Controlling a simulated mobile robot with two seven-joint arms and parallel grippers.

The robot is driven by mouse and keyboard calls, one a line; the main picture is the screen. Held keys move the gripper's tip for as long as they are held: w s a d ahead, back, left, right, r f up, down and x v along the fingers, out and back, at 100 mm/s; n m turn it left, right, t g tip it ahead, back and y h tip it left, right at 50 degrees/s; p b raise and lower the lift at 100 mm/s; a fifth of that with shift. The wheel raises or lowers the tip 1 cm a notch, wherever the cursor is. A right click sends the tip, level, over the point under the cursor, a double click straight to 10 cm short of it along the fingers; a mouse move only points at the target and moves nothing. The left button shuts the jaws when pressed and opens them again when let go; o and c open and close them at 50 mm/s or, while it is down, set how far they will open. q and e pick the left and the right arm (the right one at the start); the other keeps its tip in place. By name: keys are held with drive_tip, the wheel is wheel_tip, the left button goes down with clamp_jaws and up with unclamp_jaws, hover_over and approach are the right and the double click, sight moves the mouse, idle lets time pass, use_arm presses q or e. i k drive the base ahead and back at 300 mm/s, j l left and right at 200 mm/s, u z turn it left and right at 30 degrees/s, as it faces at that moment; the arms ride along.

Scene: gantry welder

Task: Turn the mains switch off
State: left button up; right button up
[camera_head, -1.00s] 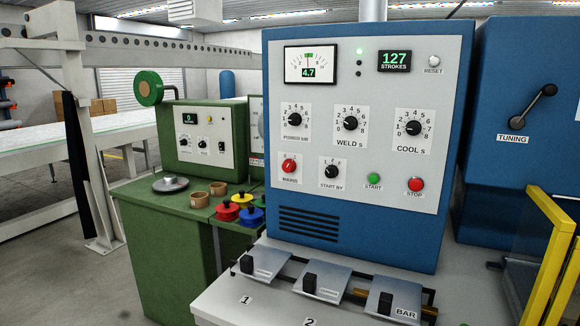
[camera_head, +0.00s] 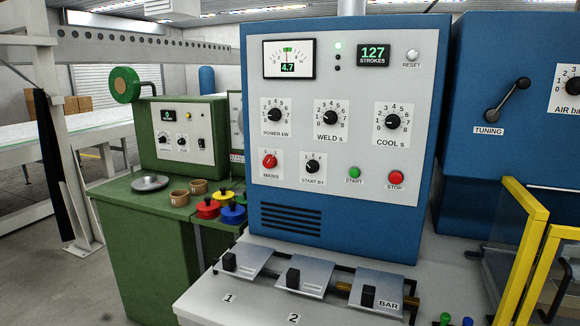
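The mains switch (camera_head: 270,161) is a red rotary knob on a white plate labelled MAINS. It sits at the lower left of the grey front panel (camera_head: 345,205) of the blue welder cabinet. Its plate carries small position marks above the knob, and the knob's pointer is too small to read surely. The meter (camera_head: 288,60) reads 4.7 and the strokes display (camera_head: 373,54) reads 127. Neither of my grippers shows in the head view.
The START BY knob (camera_head: 313,166), green start button (camera_head: 355,172) and red stop button (camera_head: 396,177) are right of the switch. A green machine (camera_head: 150,240) is at left, a yellow guard frame (camera_head: 522,240) at right.

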sight(269, 161)
drive_tip(key=i+j+z, duration=0.15)
drive_tip(key=j+z, duration=0.15)
drive_tip(key=i+j+z, duration=0.15)
drive_tip(key=j+z, duration=0.15)
drive_tip(key=j, duration=0.15)
drive_tip(key=i+j+z, duration=0.1)
drive_tip(key=j, duration=0.3)
drive_tip(key=i+j+z, duration=0.1)
drive_tip(key=j, duration=0.35)
drive_tip(key=i+j, duration=0.1)
drive_tip(key=j, duration=0.55)
drive_tip(key=i+j, duration=0.1)
drive_tip(key=j, duration=0.5)
drive_tip(key=i+j+z, duration=0.1)
drive_tip(key=j, duration=0.55)
drive_tip(key=i+j, duration=0.1)
drive_tip(key=j, duration=0.55)
